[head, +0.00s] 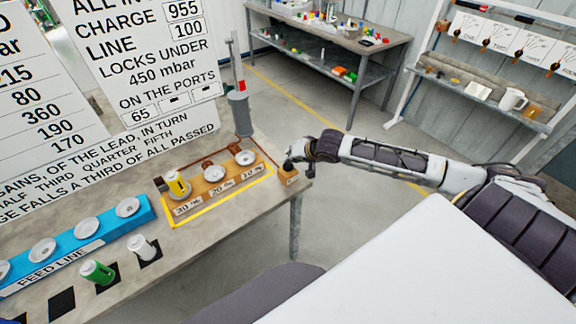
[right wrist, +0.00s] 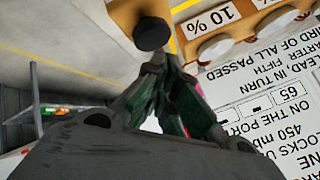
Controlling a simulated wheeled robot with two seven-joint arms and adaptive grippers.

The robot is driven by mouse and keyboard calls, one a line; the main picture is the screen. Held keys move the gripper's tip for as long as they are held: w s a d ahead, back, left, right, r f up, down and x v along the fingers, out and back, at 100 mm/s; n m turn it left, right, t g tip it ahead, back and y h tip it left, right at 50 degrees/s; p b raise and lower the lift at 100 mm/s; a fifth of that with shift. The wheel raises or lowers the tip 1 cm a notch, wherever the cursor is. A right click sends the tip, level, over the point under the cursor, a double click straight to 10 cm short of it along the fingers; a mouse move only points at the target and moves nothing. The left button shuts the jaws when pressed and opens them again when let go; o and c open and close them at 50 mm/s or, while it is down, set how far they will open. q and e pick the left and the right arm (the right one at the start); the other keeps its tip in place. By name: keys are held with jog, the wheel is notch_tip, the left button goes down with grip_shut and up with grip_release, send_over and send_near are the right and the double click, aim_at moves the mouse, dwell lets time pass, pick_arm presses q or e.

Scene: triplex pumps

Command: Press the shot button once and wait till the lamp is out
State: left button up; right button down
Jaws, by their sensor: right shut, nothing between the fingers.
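The shot button is a black round knob (right wrist: 151,33) on a small orange-brown box in the right wrist view. That box (head: 288,180) sits at the bench's right corner in the head view. My right gripper (head: 294,162) is over this box, fingers shut and empty. In the right wrist view its fingertips (right wrist: 157,62) point at the knob, close to it; whether they touch it I cannot tell. The knob is mostly hidden by the gripper in the head view. I cannot make out a lit lamp. My left gripper is not in view.
An orange block (head: 222,188) with three round seats stands left of the box; a yellow-banded white cup (head: 177,186) is on its 30 % seat. A grey cylinder (head: 239,112) stands behind. A blue feed-line block (head: 75,240), green cup (head: 97,272) and white cup (head: 142,248) are nearer.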

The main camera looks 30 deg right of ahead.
jog(key=shift+f, duration=0.3)
jog(key=shift+f, duration=0.8)
dwell(1.8)
jog(key=shift+r+p, duration=0.15)
jog(key=shift+p, duration=0.15)
jog(key=shift+r+p, duration=1.05)
jog(key=shift+p, duration=0.25)
jog(key=shift+r+p, duration=1.1)
jog(key=shift+r, duration=1.4)
jog(key=shift+n, duration=0.3)
